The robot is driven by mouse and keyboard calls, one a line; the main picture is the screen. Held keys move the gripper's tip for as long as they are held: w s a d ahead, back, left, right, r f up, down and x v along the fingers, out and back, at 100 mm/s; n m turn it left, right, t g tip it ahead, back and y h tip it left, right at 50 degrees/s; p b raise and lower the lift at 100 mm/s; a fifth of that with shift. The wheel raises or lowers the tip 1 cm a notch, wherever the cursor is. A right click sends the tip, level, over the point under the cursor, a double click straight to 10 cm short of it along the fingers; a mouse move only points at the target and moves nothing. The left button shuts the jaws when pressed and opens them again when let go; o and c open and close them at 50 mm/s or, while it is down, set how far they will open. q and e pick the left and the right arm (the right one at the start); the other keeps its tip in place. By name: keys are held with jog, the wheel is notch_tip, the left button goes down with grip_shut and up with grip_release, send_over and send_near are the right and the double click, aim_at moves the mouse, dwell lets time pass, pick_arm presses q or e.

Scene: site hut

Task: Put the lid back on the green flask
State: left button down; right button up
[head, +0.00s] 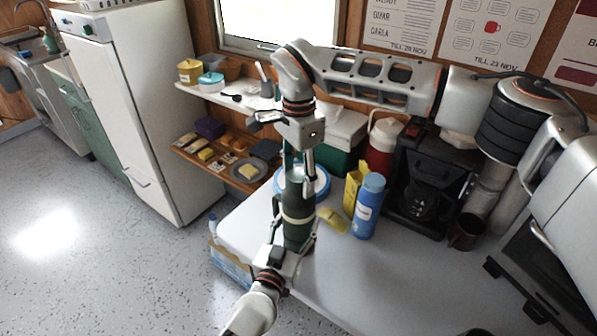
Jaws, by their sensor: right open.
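The dark green flask (297,232) with a pale band is upright at the front left part of the white table. My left gripper (291,247) comes from below and is at the flask's lower body, apparently closed around it; its fingertips are mostly hidden. My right gripper (297,150) points down just above the flask's top, with its fingers apart. A dark green part shows between and below these fingers. I cannot tell whether it is the lid or the flask's neck, and no separate lid shows clearly elsewhere.
Behind the flask is a blue-rimmed round dish (322,184). To its right are a yellow cloth (333,221), a yellow box (353,190), a blue bottle (368,208), a coffee machine (428,178) and a brown mug (465,232). The table front (385,285) is clear.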

jog(key=shift+c, duration=0.3)
jog(key=c, duration=1.1)
jog(key=shift+o, duration=0.2)
jog(key=m, duration=1.8)
jog(key=shift+m, duration=0.3)
jog(key=m, duration=0.3)
jog(key=shift+m, duration=0.3)
jog(key=m, duration=0.7)
jog(key=shift+f, duration=0.1)
jog(key=o, duration=1.3)
